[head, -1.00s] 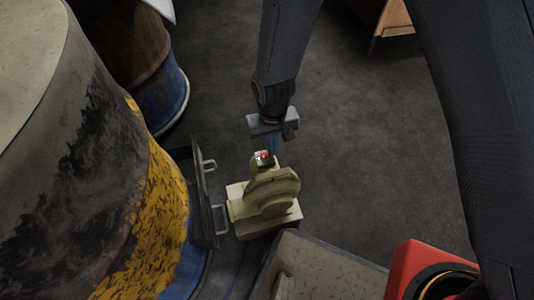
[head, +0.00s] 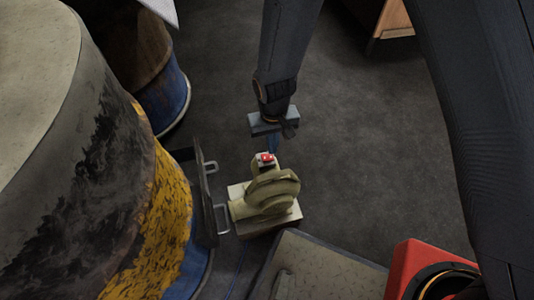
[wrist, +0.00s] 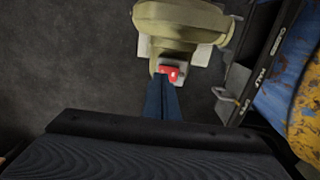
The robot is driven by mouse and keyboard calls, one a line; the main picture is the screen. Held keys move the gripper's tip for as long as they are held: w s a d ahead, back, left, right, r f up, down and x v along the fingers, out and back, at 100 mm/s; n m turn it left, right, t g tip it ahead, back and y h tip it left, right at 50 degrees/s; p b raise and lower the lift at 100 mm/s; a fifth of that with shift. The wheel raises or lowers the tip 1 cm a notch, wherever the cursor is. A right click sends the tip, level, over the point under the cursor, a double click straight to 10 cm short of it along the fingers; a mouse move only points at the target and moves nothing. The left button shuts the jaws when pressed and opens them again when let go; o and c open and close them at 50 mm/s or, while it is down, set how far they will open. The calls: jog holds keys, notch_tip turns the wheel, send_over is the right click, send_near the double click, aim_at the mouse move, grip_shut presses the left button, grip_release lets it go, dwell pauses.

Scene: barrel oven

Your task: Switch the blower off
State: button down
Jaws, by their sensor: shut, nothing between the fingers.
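The blower (head: 272,192) is a cream-yellow snail-shaped housing on a pale block, and it also shows at the top of the wrist view (wrist: 185,22). On top of it is a small red switch (head: 266,157) with a white mark, also clear in the wrist view (wrist: 172,74). My gripper (head: 272,147) is shut and empty, its blue fingers pointing down at the switch's far side. In the wrist view the fingertips (wrist: 160,76) overlap the switch's left edge. I cannot tell whether they touch it.
A second drum (head: 165,90) is behind. A metal plate (head: 320,265) and red object (head: 415,265) are in front.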

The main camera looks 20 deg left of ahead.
notch_tip(320, 180, up, 5)
jog(key=p, duration=0.3)
jog(key=shift+f+p, duration=0.2)
jog(key=shift+p, duration=0.15)
